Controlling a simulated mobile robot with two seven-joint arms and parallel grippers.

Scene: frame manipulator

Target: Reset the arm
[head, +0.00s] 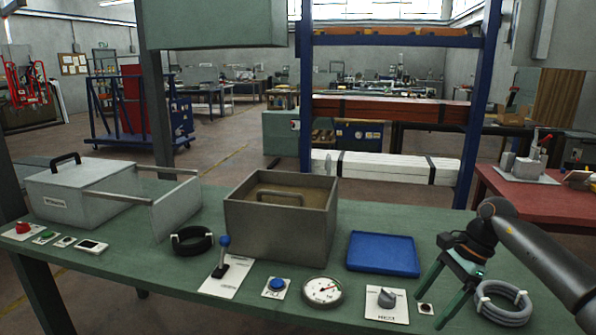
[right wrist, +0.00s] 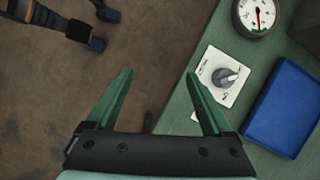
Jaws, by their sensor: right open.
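My right arm comes in from the right in the head view. Its right gripper (head: 430,306) has green fingers spread apart and points down over the front right edge of the green table (head: 240,290). In the right wrist view, the gripper (right wrist: 159,73) is open with nothing between the fingers. The brown floor (right wrist: 100,45) shows between and beyond them, and the table edge lies by the right fingertip. A grey rotary knob on a white plate (head: 386,304) is just left of the gripper; it also shows in the right wrist view (right wrist: 222,76). My left gripper is not seen.
A blue tray (head: 383,253), gauge (head: 322,290), blue button (head: 276,286), lever (head: 222,262) and metal box (head: 280,225) stand leftward. A grey cable coil (head: 503,303) lies close right of the gripper. A red table (head: 540,200) stands at right.

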